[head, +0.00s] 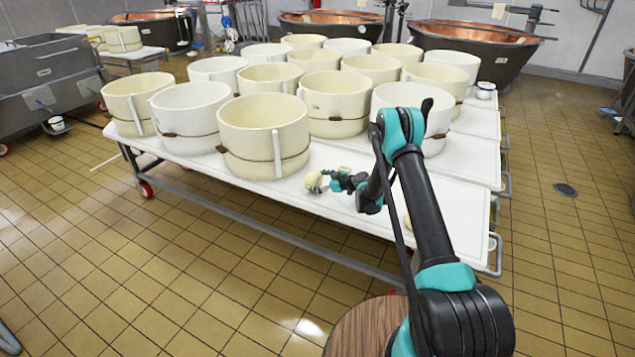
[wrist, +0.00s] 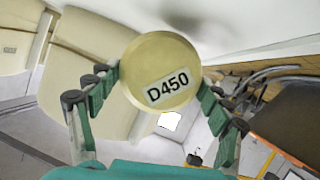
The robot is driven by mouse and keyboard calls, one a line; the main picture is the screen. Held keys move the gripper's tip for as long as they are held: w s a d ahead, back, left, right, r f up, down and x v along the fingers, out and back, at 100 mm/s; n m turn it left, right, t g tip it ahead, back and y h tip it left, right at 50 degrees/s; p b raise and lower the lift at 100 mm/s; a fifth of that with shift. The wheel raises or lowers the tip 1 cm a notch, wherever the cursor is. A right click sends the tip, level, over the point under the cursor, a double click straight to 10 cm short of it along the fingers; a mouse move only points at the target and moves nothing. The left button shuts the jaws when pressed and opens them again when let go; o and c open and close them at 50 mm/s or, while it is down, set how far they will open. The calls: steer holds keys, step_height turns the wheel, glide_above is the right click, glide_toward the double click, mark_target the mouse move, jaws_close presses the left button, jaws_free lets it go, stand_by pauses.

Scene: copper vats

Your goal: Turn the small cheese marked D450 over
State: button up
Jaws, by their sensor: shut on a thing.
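The small cheese marked D450 (wrist: 158,60) is a pale yellow disc. It is held between the teal and black fingers of my gripper (wrist: 163,92), and its labelled face is turned to the wrist camera. In the head view the cheese (head: 313,181) shows as a small pale shape at the end of my gripper (head: 323,180), over the white table (head: 345,210) in front of the large moulds. The head view does not show clearly whether it touches the table. The picture in the wrist view is tilted, and the far face of the cheese is hidden.
Large cream moulds with straps (head: 264,137) fill the back and left of the table. A small pale yellow thing (head: 407,222) lies partly hidden by my arm. The front strip of table is mostly clear.

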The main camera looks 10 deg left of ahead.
steer(key=shift+f, duration=0.7)
stand_by(0.7)
steer(key=o, duration=1.7)
